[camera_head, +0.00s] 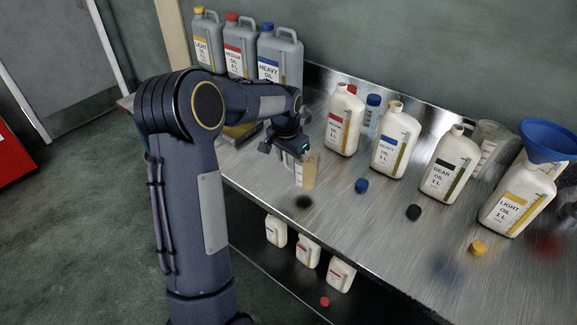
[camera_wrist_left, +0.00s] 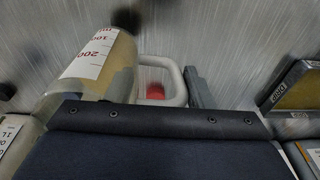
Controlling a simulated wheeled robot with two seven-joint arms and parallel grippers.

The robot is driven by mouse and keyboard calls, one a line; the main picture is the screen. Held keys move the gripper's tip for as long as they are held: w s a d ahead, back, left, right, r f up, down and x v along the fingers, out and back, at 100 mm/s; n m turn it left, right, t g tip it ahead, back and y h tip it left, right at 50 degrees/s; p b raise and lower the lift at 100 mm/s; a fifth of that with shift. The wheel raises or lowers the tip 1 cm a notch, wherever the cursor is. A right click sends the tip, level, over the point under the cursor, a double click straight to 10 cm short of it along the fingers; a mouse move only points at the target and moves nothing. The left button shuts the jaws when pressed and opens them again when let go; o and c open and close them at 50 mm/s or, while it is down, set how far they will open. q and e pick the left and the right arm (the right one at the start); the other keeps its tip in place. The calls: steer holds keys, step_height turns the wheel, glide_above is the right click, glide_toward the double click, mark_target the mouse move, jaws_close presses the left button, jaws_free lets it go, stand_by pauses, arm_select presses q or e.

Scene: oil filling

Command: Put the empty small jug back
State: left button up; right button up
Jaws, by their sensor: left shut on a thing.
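The small jug (camera_head: 309,172) is a pale, translucent measuring jug with a white scale label and a faint amber tint. My left gripper (camera_head: 290,145) is shut on it above the left part of the metal bench (camera_head: 330,215). In the left wrist view the jug (camera_wrist_left: 100,65) shows its red-marked scale at upper left. Its white handle (camera_wrist_left: 178,82) lies by the gripper finger, and a red spot shows through the handle loop. The jug's lower end is partly hidden. I cannot tell whether any oil is left in it. My right gripper is out of view.
White oil bottles, including the heavy oil bottle (camera_head: 393,145), line the bench's right side. Loose caps lie before them. A blue funnel (camera_head: 550,138) stands far right. Grey canisters (camera_head: 280,58) stand behind my arm. Smaller bottles (camera_head: 308,252) stand below.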

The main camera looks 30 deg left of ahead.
mark_target(288, 165)
arm_select(q)
steer(key=shift+w+a+f, duration=0.1)
steer(key=shift+a+f, duration=0.05)
steer(key=shift+f, duration=0.1)
steer(key=shift+w+a+f, duration=0.1)
steer(key=shift+a+f, duration=0.1)
steer(key=shift+f, duration=1.55)
steer(key=shift+f, duration=0.1)
steer(key=shift+f, duration=0.15)
steer(key=o, duration=1.3)
